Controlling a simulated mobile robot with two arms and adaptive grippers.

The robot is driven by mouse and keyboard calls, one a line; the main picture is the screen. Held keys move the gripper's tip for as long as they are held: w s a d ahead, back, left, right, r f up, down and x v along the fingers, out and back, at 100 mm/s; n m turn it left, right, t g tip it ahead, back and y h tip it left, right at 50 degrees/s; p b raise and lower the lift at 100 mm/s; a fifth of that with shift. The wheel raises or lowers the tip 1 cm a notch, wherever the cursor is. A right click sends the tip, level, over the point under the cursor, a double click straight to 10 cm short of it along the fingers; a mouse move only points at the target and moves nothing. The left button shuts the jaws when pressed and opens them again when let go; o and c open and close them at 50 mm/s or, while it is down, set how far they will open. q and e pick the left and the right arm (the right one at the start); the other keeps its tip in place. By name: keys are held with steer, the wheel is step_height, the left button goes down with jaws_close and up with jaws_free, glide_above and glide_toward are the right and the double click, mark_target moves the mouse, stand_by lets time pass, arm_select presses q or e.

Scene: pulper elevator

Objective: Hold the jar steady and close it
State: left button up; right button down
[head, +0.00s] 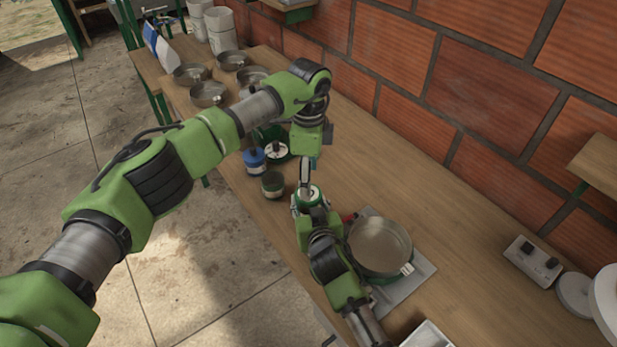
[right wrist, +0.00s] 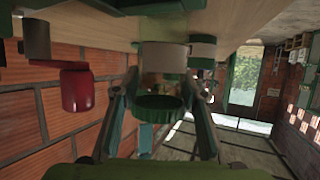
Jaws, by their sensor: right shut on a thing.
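The jar (head: 309,198) stands on the wooden bench, pale with a green rim at its top. My right gripper (head: 308,206) is shut around it. In the right wrist view, which is upside down, the jar (right wrist: 163,58) shows between the two fingers, with a green ring-shaped part (right wrist: 158,106) at its top end. I cannot tell whether this is a seated lid or just the rim. My left gripper (head: 305,180) points down from above, its tips at or just over the jar's top. Its jaw state and any contact are unclear.
A steel pot (head: 380,245) stands on a grey plate (head: 418,270) right of the jar. A dark green jar (head: 273,184) and a blue jar (head: 254,159) stand to the left. Several pans stand at the far end. The bench behind the jar is clear up to the brick wall (head: 480,90).

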arm_select(q)
step_height(320, 180, up, 3)
steer(key=shift+f, duration=4)
steer(key=c, duration=1.1)
steer(key=o, duration=1.2)
